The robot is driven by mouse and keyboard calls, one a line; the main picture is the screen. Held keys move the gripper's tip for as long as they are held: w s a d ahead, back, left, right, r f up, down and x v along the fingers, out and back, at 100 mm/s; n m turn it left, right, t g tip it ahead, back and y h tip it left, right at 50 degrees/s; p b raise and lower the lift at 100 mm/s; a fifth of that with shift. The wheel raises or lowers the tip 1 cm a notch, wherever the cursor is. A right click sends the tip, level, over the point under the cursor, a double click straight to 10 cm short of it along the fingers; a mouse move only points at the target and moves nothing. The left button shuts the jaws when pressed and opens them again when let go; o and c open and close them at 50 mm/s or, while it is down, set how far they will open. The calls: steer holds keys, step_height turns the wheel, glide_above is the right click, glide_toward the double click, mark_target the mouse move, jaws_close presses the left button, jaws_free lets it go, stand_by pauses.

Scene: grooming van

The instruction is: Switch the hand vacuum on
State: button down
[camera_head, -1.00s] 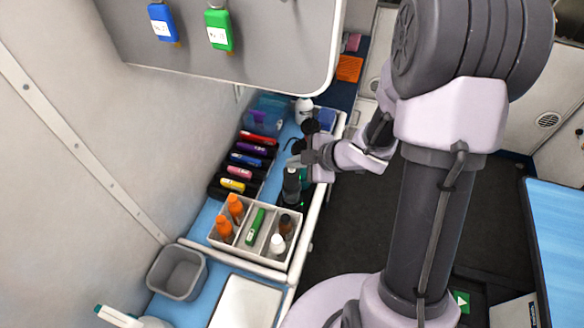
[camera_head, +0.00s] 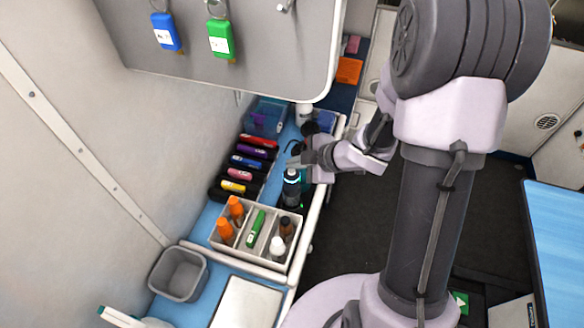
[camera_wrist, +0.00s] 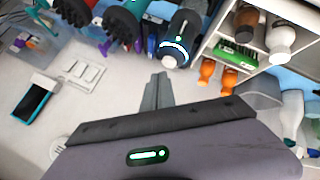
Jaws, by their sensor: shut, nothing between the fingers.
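The hand vacuum (camera_head: 291,188) is a dark upright cylinder on the blue counter, just behind the divided caddy. A bright teal-white ring glows near its top, and it also shows in the wrist view (camera_wrist: 181,37) with the ring lit and a pale round end. My gripper (camera_head: 296,160) is just above and behind the vacuum's top in the head view. In the wrist view my gripper (camera_wrist: 159,80) has its fingers together and empty, apart from the vacuum in the picture. My fingertips are small in the head view, so the exact gap is unclear.
The divided caddy (camera_head: 248,252) with several bottles stands in front of the vacuum. A row of coloured items in a dark rack (camera_head: 221,194) lies to its left. A grey bin (camera_head: 178,274) stands nearer. The overhead cabinet (camera_head: 270,62) hangs close above the counter's far part.

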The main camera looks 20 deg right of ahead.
mark_target(295, 174)
step_height(295, 174, up, 6)
steer(key=p, duration=0.6)
steer(key=shift+f, duration=0.1)
